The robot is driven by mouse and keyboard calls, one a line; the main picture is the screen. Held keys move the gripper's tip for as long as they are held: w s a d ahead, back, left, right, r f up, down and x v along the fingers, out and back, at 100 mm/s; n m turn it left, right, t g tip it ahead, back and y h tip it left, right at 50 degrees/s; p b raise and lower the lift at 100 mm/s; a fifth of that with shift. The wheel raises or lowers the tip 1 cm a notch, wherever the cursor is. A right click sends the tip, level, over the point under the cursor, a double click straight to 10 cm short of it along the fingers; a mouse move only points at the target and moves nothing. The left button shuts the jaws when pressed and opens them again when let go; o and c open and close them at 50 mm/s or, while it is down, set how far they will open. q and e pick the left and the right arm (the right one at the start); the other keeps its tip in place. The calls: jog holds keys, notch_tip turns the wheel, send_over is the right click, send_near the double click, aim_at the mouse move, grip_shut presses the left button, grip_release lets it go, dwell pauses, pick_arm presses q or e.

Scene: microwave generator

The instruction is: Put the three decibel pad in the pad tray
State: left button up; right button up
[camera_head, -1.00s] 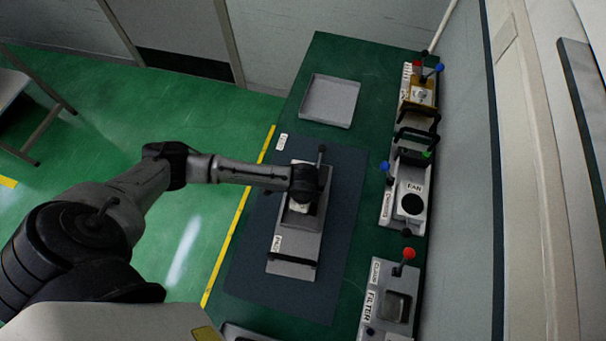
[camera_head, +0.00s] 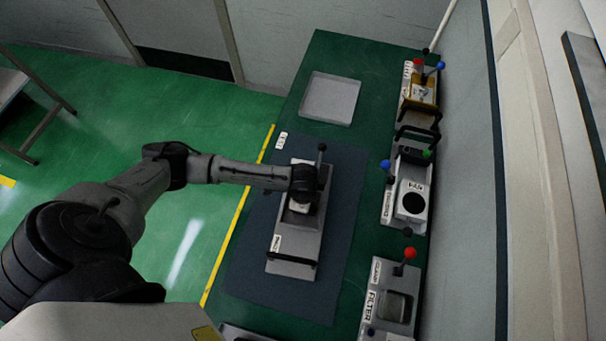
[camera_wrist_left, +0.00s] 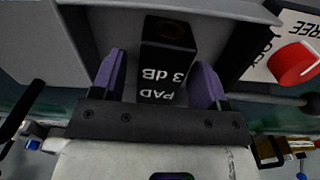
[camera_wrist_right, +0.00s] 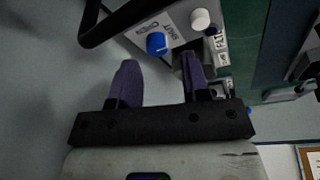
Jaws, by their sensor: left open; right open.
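The black block lettered "PAD 3 dB" (camera_wrist_left: 165,65) sits in a recess of a grey housing in the left wrist view. My left gripper (camera_wrist_left: 160,80) is open, with its purple fingers on either side of the pad and gaps visible beside it. In the head view my left gripper (camera_head: 303,200) is over the grey pad unit (camera_head: 292,245), and the arm hides the pad there. An empty grey tray (camera_head: 330,98) lies at the back of the bench. My right gripper (camera_wrist_right: 158,80) is open and empty near a grey module with a blue knob.
The pad unit stands on a dark mat (camera_head: 250,255). A fan module (camera_head: 411,200), a filter module (camera_head: 392,300) and a yellowish module (camera_head: 420,92) line the right side. The green bench (camera_head: 365,60) is clear around the tray. A red knob (camera_wrist_left: 292,64) is close to my left gripper.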

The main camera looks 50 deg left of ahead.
pick_arm(q)
jog(key=shift+r, duration=0.1)
notch_tip(320, 180, up, 12)
jog(key=s+d+f+n+t+h, duration=0.2)
jog(key=s+d+n+h, duration=0.1)
jog(key=s+d, duration=0.5)
jog(key=s+a+n+t+y, duration=0.1)
jog(key=s+a+n+y, duration=0.1)
jog(key=s+a+n, duration=0.4)
jog(key=shift+s+f+n+t+y+p, duration=0.3)
jog(key=shift+s+n+y+p, duration=0.15)
jog(key=shift+s, duration=0.65)
